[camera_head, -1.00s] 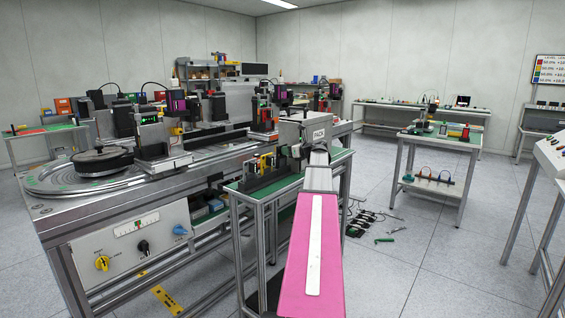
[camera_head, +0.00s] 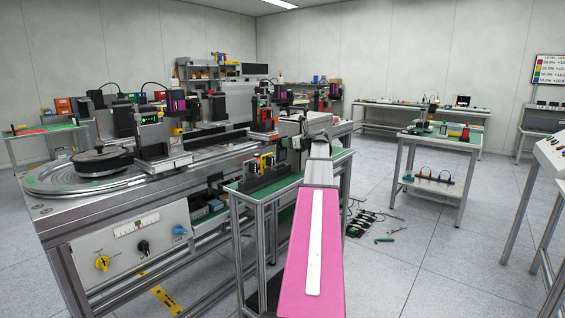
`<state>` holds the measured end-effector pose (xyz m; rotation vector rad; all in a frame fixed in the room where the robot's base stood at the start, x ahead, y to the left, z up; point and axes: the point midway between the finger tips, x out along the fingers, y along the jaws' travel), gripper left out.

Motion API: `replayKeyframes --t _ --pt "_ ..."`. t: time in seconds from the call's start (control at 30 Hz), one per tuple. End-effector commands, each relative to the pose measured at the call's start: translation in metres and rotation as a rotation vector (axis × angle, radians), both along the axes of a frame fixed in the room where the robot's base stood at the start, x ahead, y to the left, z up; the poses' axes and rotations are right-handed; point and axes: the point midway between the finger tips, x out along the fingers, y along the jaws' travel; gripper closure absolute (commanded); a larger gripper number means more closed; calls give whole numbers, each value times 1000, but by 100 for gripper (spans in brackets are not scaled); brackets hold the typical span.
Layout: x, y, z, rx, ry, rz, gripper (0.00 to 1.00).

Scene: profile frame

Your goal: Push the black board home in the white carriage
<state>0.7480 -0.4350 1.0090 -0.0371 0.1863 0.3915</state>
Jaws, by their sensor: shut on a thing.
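My arm reaches forward from the bottom of the picture, its pink link with a white strip ending in a grey wrist. My gripper (camera_head: 298,142) is at the far end, small and partly covered by the wrist, beside the machine and above the green-topped bench. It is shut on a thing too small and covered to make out. I cannot pick out the black board or the white carriage for certain; the area around the gripper is crowded and partly hidden by my arm.
The long grey machine (camera_head: 128,221) with a round turntable (camera_head: 103,160) fills the left. A dark slotted rack (camera_head: 268,181) with yellow parts stands on the green-topped bench (camera_head: 243,188). A small table (camera_head: 440,140) stands right. Tools and cables lie on the floor (camera_head: 373,222); open floor lies right.

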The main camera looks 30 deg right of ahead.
Motion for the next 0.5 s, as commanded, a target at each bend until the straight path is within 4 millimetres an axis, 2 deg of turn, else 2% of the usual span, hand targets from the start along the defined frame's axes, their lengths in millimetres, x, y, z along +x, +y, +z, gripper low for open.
replayKeyframes --t 0.5 --pt "0 0 18 0 0 0 100"
